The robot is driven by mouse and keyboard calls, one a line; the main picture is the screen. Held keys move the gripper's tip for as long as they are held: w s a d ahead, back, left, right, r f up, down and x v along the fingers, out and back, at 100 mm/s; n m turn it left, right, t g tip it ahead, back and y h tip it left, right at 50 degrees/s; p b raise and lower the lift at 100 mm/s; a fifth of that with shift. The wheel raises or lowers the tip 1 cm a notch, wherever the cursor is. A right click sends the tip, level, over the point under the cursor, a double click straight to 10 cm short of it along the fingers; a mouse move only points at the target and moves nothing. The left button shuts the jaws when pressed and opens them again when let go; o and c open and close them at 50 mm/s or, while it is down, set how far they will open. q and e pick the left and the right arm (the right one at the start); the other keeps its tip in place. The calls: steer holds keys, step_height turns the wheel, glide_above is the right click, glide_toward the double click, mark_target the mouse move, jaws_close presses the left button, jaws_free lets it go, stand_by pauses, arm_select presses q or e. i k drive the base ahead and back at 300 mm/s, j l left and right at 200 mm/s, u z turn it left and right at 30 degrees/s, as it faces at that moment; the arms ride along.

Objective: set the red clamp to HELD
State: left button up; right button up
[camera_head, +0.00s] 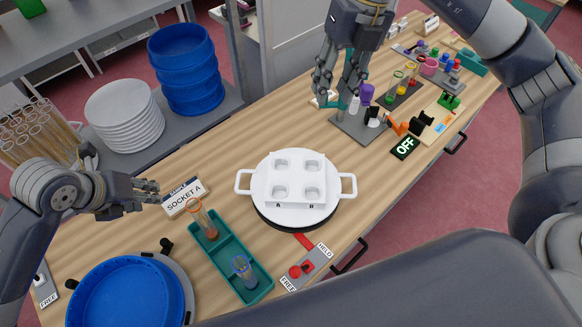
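The red clamp (296,271) is at the front edge of the table, on a grey plate marked HELD (324,249) and FREE (288,284). Its red round knob lies near the FREE end. A red bar (304,241) lies just beyond it, beside the white two-handled round holder (262,199). My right gripper (339,96) points down over a dark grey tray (352,126) at the back, with its fingers apart. My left gripper (150,190) is at the left, next to the SOCKET A sign, far from the clamp. Its finger gap is not clear.
A teal tray (229,252) with two glass tubes stands left of the clamp. A blue round basin (125,291) is at the front left. An OFF display (405,146) and several small coloured items are to the right. My own arm covers the lower right.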

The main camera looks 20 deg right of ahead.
mark_target(296, 272)
steer(key=k+l, duration=0.3)
steer(key=k, duration=0.15)
steer(key=k+l, duration=0.25)
steer(key=k, duration=0.25)
steer(key=k+l, duration=0.3)
steer(key=k, duration=0.15)
